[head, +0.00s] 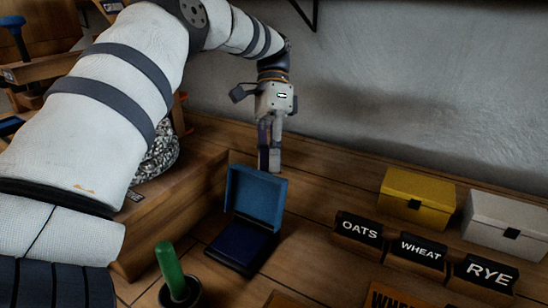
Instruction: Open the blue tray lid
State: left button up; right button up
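The blue tray (236,247) sits on the wooden bench near the middle of the head view. Its blue lid (258,196) stands up, close to upright, along the tray's far edge, so the tray is open and its dark blue inside shows. My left gripper (270,166) points down just behind and above the lid's top edge. Its fingers look together with no gap, and nothing shows between them. Whether the fingertips touch the lid's back is hard to tell. My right gripper is out of view.
A yellow box (416,199) and a white box (507,225) stand at the right, behind labels OATS (359,229), WHEAT (423,250) and RYE (487,272). A green-handled object (171,270) stands front left of the tray. A wooden ledge (185,215) lies left; a grey wall (420,90) stands behind.

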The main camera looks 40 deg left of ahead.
aim_at(266, 176)
pick_arm(q)
jog(key=o, duration=0.4)
jog(key=shift+g, duration=0.6)
jog(key=f, duration=0.2)
jog(key=s+f, duration=0.1)
jog(key=f, duration=0.1)
jog(key=shift+s, duration=0.15)
jog(key=shift+o, duration=1)
jog(key=shift+s+d+r, duration=0.1)
jog(key=shift+s+r, duration=0.15)
jog(key=shift+r, duration=0.25)
jog(key=shift+a+r, duration=0.2)
jog(key=shift+r, duration=0.2)
jog(key=shift+w+d+r+t, duration=0.1)
jog(key=shift+w+r+t, duration=0.1)
jog(key=shift+t, duration=0.1)
jog(key=shift+w, duration=0.1)
